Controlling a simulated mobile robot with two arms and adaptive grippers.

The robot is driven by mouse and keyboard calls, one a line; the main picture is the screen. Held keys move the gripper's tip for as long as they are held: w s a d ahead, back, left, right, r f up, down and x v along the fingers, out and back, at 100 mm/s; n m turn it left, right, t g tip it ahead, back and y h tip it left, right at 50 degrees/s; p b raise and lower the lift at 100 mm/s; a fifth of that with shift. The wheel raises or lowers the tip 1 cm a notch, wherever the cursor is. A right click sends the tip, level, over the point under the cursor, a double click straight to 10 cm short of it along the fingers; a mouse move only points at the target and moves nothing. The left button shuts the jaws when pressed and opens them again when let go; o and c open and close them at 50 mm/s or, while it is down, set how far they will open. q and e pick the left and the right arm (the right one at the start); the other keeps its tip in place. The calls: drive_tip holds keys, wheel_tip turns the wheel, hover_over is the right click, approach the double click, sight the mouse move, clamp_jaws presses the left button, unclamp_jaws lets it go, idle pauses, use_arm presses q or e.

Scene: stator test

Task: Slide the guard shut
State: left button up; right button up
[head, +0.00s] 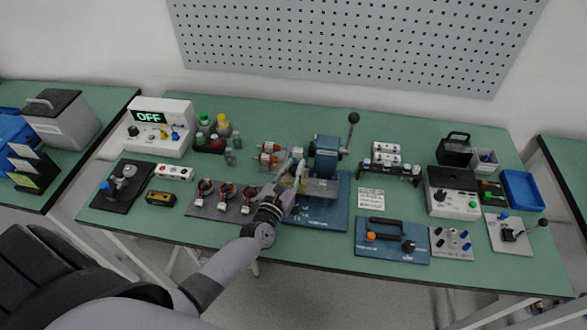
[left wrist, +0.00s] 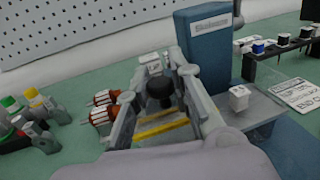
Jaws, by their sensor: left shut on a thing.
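The blue machine (head: 326,158) stands on a blue base plate near the middle of the bench; its blue column (left wrist: 208,50) is in the left wrist view. The guard is a panel with yellow strips (left wrist: 162,128), left of the column, with a black knob (left wrist: 160,90). My left gripper (head: 294,168) reaches in over the machine's left side. In the left wrist view its fingers (left wrist: 160,92) are shut on the guard's knob. The gripper hides much of the guard in the head view. A small white block (left wrist: 239,98) sits on the machine's grey bed, right of the fingers. My right gripper is out of view.
The machine's lever with a black ball (head: 353,118) rises at its right. Orange-and-metal rotors (left wrist: 104,105) stand left of my gripper. A dark mat (head: 192,210) with copper-wound parts lies at the front left. A blue panel with a black handle (head: 388,250) lies front right.

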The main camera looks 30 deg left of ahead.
use_arm(q)
drive_tip(key=shift+d, duration=0.1)
clamp_jaws()
drive_tip(key=d, duration=0.2)
drive_tip(key=w+d+b, duration=0.1)
drive_tip(key=d, duration=0.2)
drive_tip(key=w+d, duration=0.1)
drive_tip(key=d, duration=0.2)
drive_tip(key=shift+w+d+b, duration=0.15)
drive_tip(key=shift+w+b, duration=0.05)
drive_tip(key=shift+b, duration=0.2)
drive_tip(key=o, duration=0.9)
unclamp_jaws()
drive_tip(key=shift+d, duration=0.15)
drive_tip(key=shift+o, duration=0.2)
